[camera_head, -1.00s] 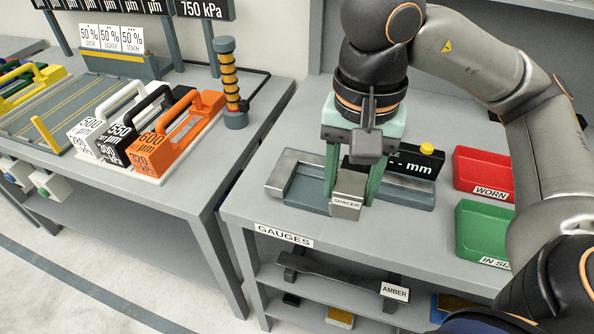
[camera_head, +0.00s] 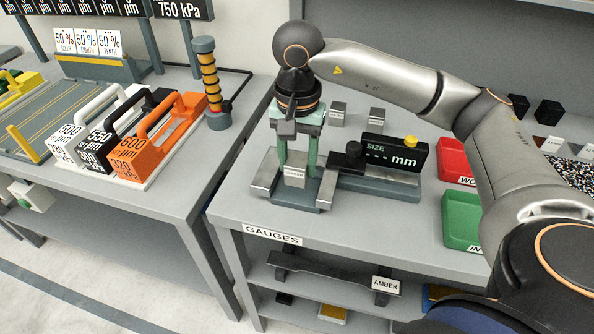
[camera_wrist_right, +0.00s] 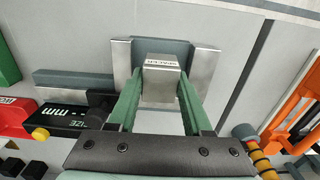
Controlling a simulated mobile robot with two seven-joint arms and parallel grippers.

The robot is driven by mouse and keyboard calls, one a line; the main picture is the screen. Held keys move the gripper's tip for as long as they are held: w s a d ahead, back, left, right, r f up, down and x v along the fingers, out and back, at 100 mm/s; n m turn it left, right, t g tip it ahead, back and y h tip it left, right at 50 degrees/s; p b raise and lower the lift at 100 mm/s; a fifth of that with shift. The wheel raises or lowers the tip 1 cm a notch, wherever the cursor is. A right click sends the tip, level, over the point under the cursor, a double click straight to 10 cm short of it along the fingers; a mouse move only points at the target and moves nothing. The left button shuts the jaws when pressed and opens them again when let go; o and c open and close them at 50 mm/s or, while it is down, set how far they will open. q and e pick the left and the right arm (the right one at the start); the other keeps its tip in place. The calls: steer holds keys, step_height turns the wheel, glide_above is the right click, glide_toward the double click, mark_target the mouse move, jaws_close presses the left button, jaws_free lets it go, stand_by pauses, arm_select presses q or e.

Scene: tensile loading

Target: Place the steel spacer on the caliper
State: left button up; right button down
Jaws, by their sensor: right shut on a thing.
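The steel spacer (camera_head: 294,172) is a small grey block with a "SPACER" label. My right gripper (camera_head: 297,165) is shut on it, one green finger on each side. The caliper has a dark grey bed (camera_head: 290,199), a left steel jaw (camera_head: 265,174) and a right steel jaw (camera_head: 327,187). Its black display (camera_head: 398,155) reads "SIZE --- mm". The spacer is between the jaws, over the bed; I cannot tell whether it touches the bed. In the right wrist view the spacer (camera_wrist_right: 162,72) lies between both jaws, with gaps beside it. My left gripper is not in view.
Two small grey blocks (camera_head: 337,114) stand behind the caliper. A red bin (camera_head: 455,161) and a green bin (camera_head: 461,220) are at its right. An orange-handled block (camera_head: 150,150) and others stand on the left table. A gap separates the tables.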

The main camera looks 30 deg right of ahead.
mark_target(297, 174)
steer(key=shift+w+f, duration=0.15)
steer(key=shift+f, duration=0.75)
steer(key=shift+w+f, duration=0.1)
steer(key=shift+f, duration=0.75)
steer(key=shift+f, duration=0.2)
steer(key=shift+c, duration=1.7)
jaws_free()
step_height(297, 174, up, 12)
steer(key=shift+r+p, duration=0.2)
steer(key=shift+p, duration=0.25)
